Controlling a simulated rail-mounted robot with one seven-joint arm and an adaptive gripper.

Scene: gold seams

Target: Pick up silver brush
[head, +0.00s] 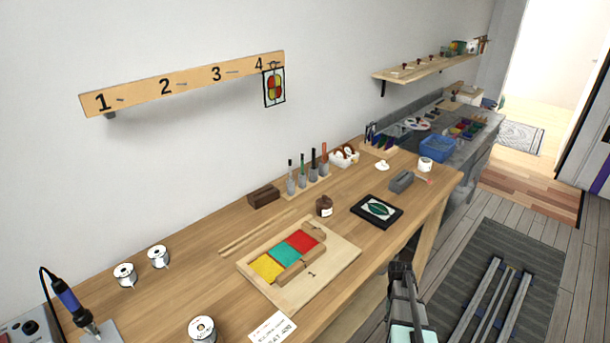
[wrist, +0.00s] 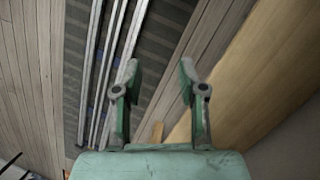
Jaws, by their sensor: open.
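Several upright tools with grey lower parts, which look like brushes (head: 303,174), stand in a row in a wooden holder towards the back of the workbench in the head view. The wrist view shows no brush.
The workbench (head: 160,300) holds a wooden board (head: 335,262) with coloured glass, a dark-framed panel (head: 377,211), a brown jar (head: 324,206), a grey block (head: 401,181) and a dark wooden block (head: 263,196). A numbered hook rail (head: 200,77) is on the wall. Floor rails (head: 508,295) lie right.

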